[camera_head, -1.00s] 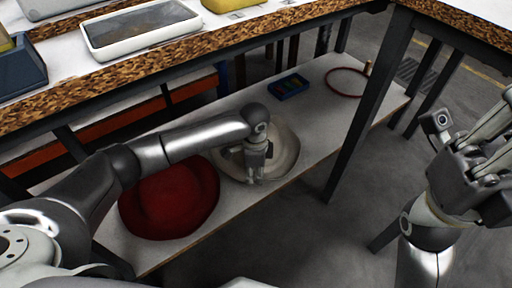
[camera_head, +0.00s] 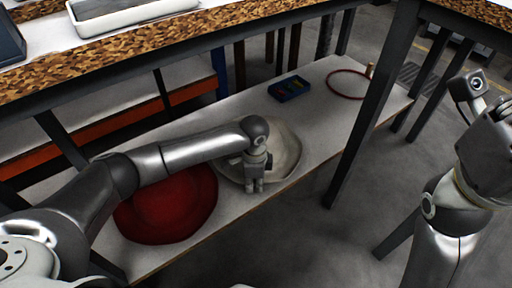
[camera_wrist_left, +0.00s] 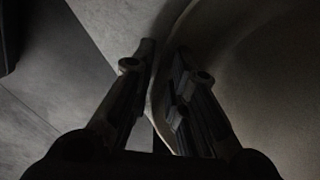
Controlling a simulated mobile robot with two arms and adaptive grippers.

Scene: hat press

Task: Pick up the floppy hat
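A cream floppy hat (camera_head: 287,150) lies on the low white shelf, partly hidden by my left arm and hand. My left gripper (camera_head: 255,188) points down at its near brim, by the shelf's front edge. In the left wrist view the two fingers (camera_wrist_left: 164,52) stand a little apart, with the curved brim edge of the pale hat (camera_wrist_left: 255,70) passing between or just below them. A narrow gap shows between the fingertips, so no firm grip is visible. My right gripper (camera_head: 490,150) is at the right edge, away from the hat, its fingertips cut off.
A red hat (camera_head: 165,212) lies left of the cream one, under my left forearm. A blue box (camera_head: 289,89) and a red ring (camera_head: 349,85) lie farther back on the shelf (camera_head: 325,125). The upper tabletop overhangs, and a dark table leg (camera_head: 362,125) stands to the right.

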